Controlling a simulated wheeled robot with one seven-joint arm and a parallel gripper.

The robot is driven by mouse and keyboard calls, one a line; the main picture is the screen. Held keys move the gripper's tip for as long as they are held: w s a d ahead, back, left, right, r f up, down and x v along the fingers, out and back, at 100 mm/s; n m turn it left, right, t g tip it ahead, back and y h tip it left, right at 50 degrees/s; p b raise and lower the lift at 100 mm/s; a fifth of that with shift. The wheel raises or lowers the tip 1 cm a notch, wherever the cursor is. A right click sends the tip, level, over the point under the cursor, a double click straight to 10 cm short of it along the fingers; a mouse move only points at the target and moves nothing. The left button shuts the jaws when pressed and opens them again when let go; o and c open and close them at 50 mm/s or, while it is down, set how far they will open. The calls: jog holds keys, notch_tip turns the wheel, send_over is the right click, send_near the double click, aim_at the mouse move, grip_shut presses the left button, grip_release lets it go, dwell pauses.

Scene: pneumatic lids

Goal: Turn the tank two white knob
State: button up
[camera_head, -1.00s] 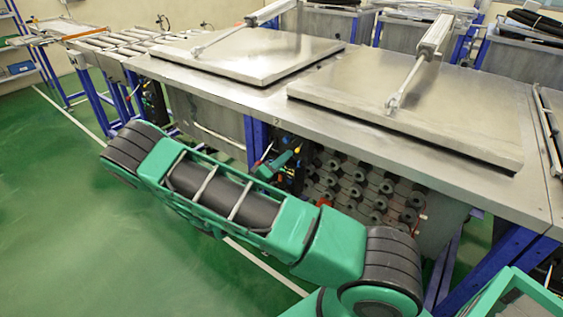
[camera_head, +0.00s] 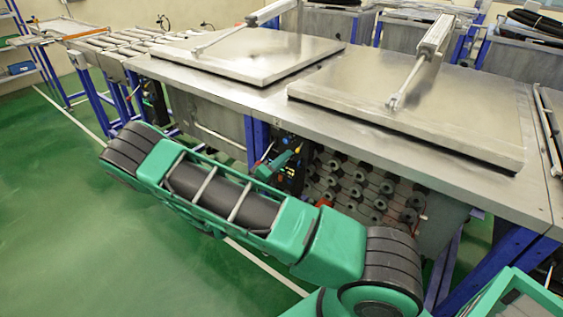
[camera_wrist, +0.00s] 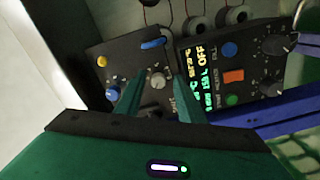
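A grey control panel (camera_wrist: 125,62) fills the middle of the wrist view, tilted. A small white knob (camera_wrist: 158,81) sits on it, between and just beyond my fingertips. My gripper (camera_wrist: 156,88) points at the panel with its two green fingers apart, one on each side of the white knob. I cannot tell whether the fingers touch it. In the head view my gripper (camera_head: 280,161) is small at the front of the metal tank bench (camera_head: 225,88), by a dark panel (camera_head: 291,178) carrying a yellow knob. The knob itself is too small to make out there.
The same panel carries a blue knob (camera_wrist: 113,94) and a yellow button (camera_wrist: 102,61). To the right a black panel has a lit display (camera_wrist: 200,80) reading OFF, an orange button (camera_wrist: 233,77) and black knobs (camera_wrist: 280,43). Blue frame legs (camera_head: 257,138) stand near my gripper.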

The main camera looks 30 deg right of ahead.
jog(key=v, duration=1)
jog(key=shift+a, duration=0.4)
jog(key=shift+s+d, duration=0.15)
jog(key=s+d+r+m+g+y, duration=0.3)
jog(key=s+d+r+g+y, duration=0.15)
jog(key=s, duration=0.25)
jog(key=s+d+r+m+g+y, duration=0.3)
jog(key=s+d+g+y, duration=0.15)
jog(key=s+d, duration=0.2)
jog(key=s+a+r+t+y, duration=0.1)
jog(key=s+a+r+y, duration=0.2)
jog(key=s, duration=0.6)
jog(key=s+a+r+t+y, duration=0.1)
jog(key=s+a+r+y, duration=0.2)
jog(key=s+r+y, duration=0.2)
jog(key=s+r, duration=0.3)
jog(key=s, duration=0.2)
jog(key=shift+r+n+t, duration=0.3)
jog(key=shift+r+t, duration=0.05)
jog(key=shift+t, duration=0.05)
